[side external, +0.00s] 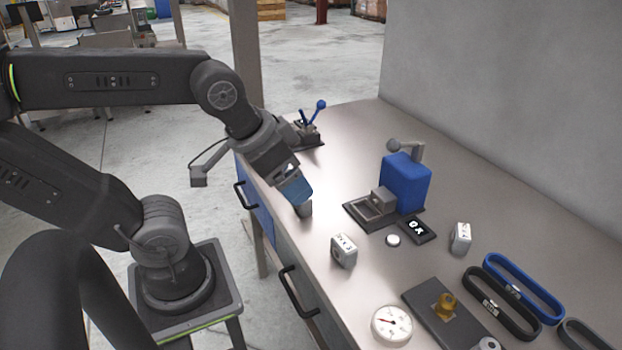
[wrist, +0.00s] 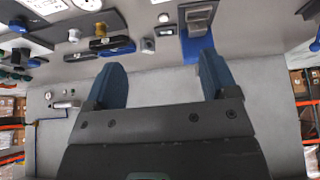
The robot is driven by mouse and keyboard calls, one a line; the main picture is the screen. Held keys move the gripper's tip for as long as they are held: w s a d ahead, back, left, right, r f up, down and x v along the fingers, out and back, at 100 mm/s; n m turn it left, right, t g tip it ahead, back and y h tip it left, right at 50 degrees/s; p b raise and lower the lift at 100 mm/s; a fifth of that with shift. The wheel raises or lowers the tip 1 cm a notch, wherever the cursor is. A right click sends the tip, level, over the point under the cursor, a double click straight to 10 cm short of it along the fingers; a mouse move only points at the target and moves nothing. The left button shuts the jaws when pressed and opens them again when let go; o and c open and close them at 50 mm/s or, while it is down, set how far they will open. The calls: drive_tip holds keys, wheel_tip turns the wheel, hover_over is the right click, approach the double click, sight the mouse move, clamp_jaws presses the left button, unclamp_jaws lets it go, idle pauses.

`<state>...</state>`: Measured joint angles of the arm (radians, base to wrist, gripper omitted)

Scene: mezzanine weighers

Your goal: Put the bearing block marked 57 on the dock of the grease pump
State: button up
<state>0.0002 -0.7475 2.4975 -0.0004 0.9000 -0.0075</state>
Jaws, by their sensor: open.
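The grease pump (side external: 405,182) is a blue box with a grey lever, standing on the table. Its dock (side external: 358,211) is a dark framed plate on the near side, beside a grey block-shaped part. The pump also shows at the top of the wrist view (wrist: 195,48). One grey bearing block (side external: 343,251) with a marked white face stands nearer the table's front edge. Another marked block (side external: 461,238) stands right of the pump and shows small in the wrist view (wrist: 148,45). I cannot read either number. My gripper (side external: 304,207) is open above the front edge, left of the near block, with nothing between its fingers (wrist: 163,80).
A dark marked tag (side external: 417,229) and a white button (side external: 393,240) lie by the pump. A gauge (side external: 392,324), a dark plate with a brass part (side external: 445,306) and belts (side external: 523,287) lie right. A blue-levered device (side external: 310,130) stands behind my gripper. A wall closes the far side.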

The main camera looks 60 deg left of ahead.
drive_tip(key=shift+c, duration=1.1)
